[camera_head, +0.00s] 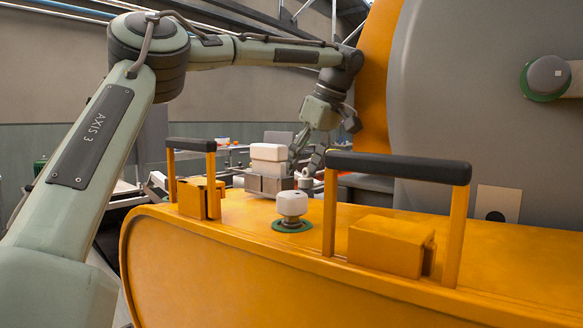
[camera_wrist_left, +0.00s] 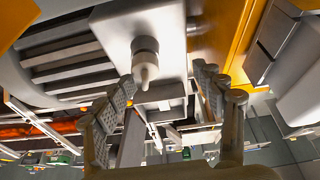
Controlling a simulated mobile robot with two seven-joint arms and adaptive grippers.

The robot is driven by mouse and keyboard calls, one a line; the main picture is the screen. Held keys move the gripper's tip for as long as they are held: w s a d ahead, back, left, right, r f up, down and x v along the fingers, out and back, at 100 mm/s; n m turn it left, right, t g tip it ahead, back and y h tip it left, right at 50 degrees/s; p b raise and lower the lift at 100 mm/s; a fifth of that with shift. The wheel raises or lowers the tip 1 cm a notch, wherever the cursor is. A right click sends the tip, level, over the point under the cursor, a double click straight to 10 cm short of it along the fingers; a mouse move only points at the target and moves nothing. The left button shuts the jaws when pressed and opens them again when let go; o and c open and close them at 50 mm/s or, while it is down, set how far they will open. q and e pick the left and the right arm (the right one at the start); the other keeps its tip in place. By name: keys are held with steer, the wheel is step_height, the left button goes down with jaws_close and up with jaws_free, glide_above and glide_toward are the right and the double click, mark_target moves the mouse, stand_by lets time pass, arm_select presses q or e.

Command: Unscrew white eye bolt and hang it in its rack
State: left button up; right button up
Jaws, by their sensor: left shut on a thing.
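My left gripper (camera_head: 307,160) reaches down behind the orange machine top in the head view. It is closed on a small white piece (camera_head: 304,183), which I take to be the white eye bolt. In the left wrist view a white rounded piece with a narrow tip (camera_wrist_left: 146,62) shows between the two fingers (camera_wrist_left: 166,88). Contact and an eye are not clear in either view. A rack cannot be made out. My right gripper is not in view.
A white block (camera_head: 268,153) sits on a grey metal holder (camera_head: 268,184) left of the gripper. A white knob (camera_head: 292,204) on a green ring stands in front. Two black-topped handles (camera_head: 398,167) (camera_head: 191,145) rise from the orange casing (camera_head: 250,245). A large grey drum (camera_head: 470,110) fills the right.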

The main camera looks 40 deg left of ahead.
arm_select(q)
steer(key=w+m, duration=0.1)
steer(key=m+t, duration=0.1)
steer(key=m, duration=0.1)
steer(key=w+m, duration=0.1)
steer(key=m, duration=0.1)
steer(key=shift+w+d+f+t, duration=0.1)
steer(key=shift+w+f+t, duration=0.2)
steer(key=shift+f+t, duration=0.1)
steer(key=c, duration=0.4)
steer(key=m, duration=0.1)
steer(key=m+t+h, duration=0.1)
steer(key=m, duration=0.1)
steer(key=shift+s+r+m, duration=0.1)
steer(key=shift+s+m, duration=0.2)
steer(key=shift+s, duration=0.1)
steer(key=shift+m+t, duration=0.3)
steer(key=shift+m, duration=0.1)
steer(key=shift+s, duration=0.1)
steer(key=shift+s, duration=0.1)
steer(key=shift+c, duration=0.4)
